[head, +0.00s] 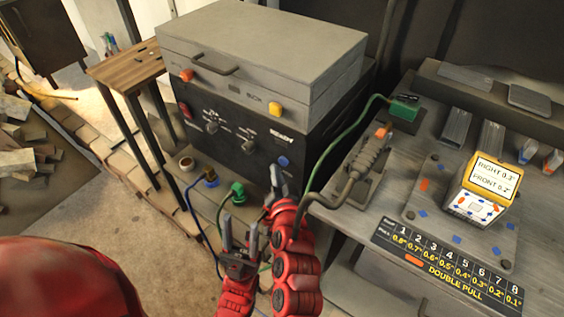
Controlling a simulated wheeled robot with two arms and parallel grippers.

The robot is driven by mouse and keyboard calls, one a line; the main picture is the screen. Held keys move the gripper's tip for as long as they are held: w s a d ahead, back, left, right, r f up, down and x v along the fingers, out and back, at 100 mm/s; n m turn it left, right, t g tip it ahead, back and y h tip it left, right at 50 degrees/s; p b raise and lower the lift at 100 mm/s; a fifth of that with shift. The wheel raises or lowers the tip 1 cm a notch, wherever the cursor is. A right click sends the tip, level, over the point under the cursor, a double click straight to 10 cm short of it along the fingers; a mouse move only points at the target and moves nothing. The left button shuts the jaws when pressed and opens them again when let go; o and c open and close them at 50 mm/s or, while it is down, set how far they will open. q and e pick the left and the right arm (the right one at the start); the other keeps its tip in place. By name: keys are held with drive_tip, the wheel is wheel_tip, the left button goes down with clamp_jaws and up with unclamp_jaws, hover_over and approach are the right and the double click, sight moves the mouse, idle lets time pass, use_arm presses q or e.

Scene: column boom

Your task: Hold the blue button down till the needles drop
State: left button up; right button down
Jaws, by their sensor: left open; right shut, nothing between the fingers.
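The blue button (283,161) is a small round knob at the lower right of the black front panel of a grey box (262,58). My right gripper (277,172) is shut and empty, its fingertips just below and left of the button in the picture. I cannot tell whether they touch it. My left gripper (240,232) is open and empty, lower and to the left, in front of the green plug. No needles can be made out in this view.
The panel also has a red switch (185,111) and small knobs. Blue (211,179) and green (238,190) plugs with cables sit below it. At right, a bench (345,205) carries a grey handle with cable (368,155) and a yellow-framed display block (484,190). A wooden stand (125,68) is at left.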

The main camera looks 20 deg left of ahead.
drive_tip(key=shift+w, duration=0.15)
drive_tip(key=shift+w+d, duration=0.1)
drive_tip(key=shift+w, duration=0.15)
drive_tip(key=shift+w+d+b, duration=0.2)
drive_tip(key=shift+w+b, duration=0.2)
drive_tip(key=shift+w, duration=0.1)
idle(0.8)
idle(3.0)
drive_tip(key=shift+s+a+p, duration=0.3)
drive_tip(key=shift+s+p, duration=0.6)
